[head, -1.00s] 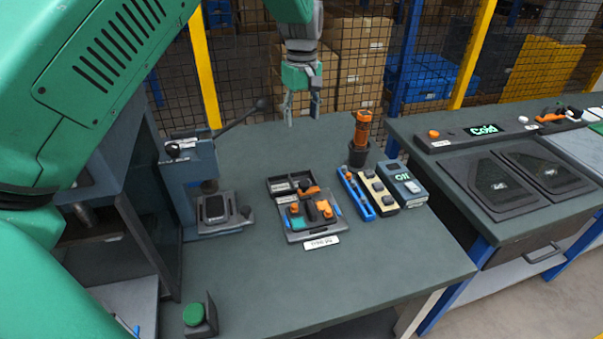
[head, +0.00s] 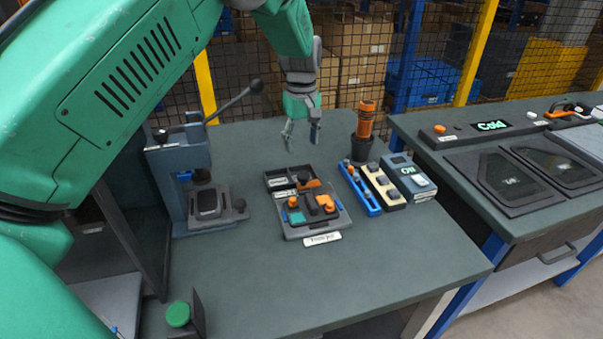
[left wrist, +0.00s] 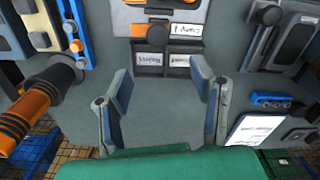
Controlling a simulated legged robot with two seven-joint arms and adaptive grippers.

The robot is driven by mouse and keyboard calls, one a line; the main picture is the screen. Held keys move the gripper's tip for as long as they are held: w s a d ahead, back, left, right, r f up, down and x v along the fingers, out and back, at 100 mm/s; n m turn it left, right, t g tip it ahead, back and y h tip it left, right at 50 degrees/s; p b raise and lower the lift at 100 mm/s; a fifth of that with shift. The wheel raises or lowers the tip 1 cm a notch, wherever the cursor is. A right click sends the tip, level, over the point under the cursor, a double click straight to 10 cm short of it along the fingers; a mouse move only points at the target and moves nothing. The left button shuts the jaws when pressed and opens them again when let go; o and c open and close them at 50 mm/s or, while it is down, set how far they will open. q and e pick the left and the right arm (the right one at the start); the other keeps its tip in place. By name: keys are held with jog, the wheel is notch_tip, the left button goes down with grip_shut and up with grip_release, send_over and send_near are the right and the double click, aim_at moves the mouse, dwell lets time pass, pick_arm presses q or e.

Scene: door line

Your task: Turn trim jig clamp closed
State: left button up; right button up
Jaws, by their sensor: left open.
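The trim jig (head: 311,213) is a grey plate with orange and black clamp parts and a teal piece, lying on the bench with a white label in front. Its edge also shows at the top of the left wrist view (left wrist: 165,18), with a dark round knob and an orange part. I cannot tell whether the clamp is open or closed. My left gripper (head: 301,140) hangs above the bench behind the jig, fingers pointing down, open and empty. In the left wrist view its two fingers (left wrist: 163,100) stand wide apart with bare bench between them. My right gripper is not in view.
A two-bin black tray (head: 291,178) sits just behind the jig. A lever press (head: 208,200) stands left, its handle reaching toward my gripper. Right are an orange tool in a dark holder (head: 362,147), a blue rack (head: 358,189) and a grey box (head: 409,178).

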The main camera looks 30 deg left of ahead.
aim_at(304, 174)
pick_arm(q)
jog(key=f, duration=0.9)
jog(key=shift+d+p, duration=0.25)
jog(key=shift+p, duration=0.05)
jog(key=shift+a+f, duration=0.3)
jog(key=shift+f, duration=0.2)
jog(key=shift+d, duration=0.2)
jog(key=shift+c, duration=0.4)
jog(key=shift+d+r, duration=0.15)
jog(key=c, duration=1.1)
